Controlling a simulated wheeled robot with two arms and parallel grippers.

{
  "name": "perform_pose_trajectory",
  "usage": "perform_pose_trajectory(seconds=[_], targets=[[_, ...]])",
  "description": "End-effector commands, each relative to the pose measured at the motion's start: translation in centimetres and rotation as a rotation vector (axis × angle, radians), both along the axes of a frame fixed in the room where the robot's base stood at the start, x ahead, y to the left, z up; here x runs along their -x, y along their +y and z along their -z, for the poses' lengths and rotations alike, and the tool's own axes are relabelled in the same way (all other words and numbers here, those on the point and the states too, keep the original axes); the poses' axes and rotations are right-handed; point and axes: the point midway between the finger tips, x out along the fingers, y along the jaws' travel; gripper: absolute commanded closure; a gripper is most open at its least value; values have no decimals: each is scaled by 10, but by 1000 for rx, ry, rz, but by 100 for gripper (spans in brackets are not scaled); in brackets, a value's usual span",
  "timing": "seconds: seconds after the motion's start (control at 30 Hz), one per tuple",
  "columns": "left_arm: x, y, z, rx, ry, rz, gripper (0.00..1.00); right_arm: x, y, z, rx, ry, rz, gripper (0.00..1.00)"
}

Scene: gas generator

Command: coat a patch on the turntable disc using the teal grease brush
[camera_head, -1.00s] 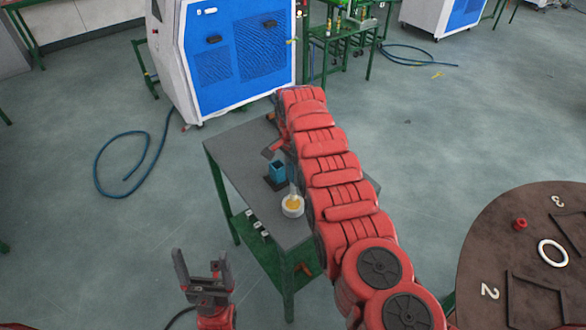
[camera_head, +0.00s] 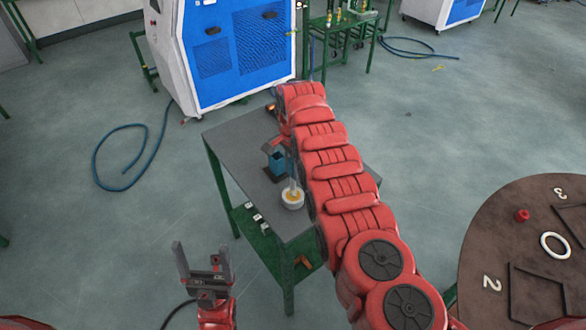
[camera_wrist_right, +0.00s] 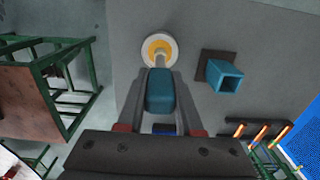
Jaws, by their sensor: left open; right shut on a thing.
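The teal brush handle (camera_wrist_right: 160,95) is held between the fingers of my right gripper (camera_wrist_right: 160,80), which is shut on it. The brush's pale shaft points to a white round pot (camera_wrist_right: 159,48) with yellow grease; whether the bristles touch the grease is unclear. The head view shows the pot (camera_head: 292,199) near the grey table's front edge, with my right arm hiding most of that gripper. The brown turntable disc (camera_head: 490,240) is at the right, with a white ring, a red piece, numbers and dark square outlines. My left gripper (camera_head: 202,253) is open and empty at the lower left.
A teal square holder (camera_wrist_right: 225,76) on a dark base stands beside the pot on the grey table (camera_head: 232,150). A blue and white machine (camera_head: 240,50) stands behind it. A blue hose (camera_head: 120,180) lies on the floor at the left. Floor lies between table and disc.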

Motion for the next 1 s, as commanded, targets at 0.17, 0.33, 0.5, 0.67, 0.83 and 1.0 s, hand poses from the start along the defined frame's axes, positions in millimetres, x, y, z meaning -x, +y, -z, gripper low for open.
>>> perform_pose_trajectory(seconds=[0.17,0.33,0.5,0.67,0.83,1.0], targets=[[0,0,2,0,0,0,15,0,0,3,0,0,0,100],[0,0,4,0,0,0,15,0,0,5,0,0,0,100],[0,0,6,0,0,0,15,0,0,7,0,0,0,100],[0,0,8,0,0,0,15,0,0,9,0,0,0,100],[0,0,8,0,0,0,15,0,0,9,0,0,0,100],[0,0,8,0,0,0,15,0,0,9,0,0,0,100]])
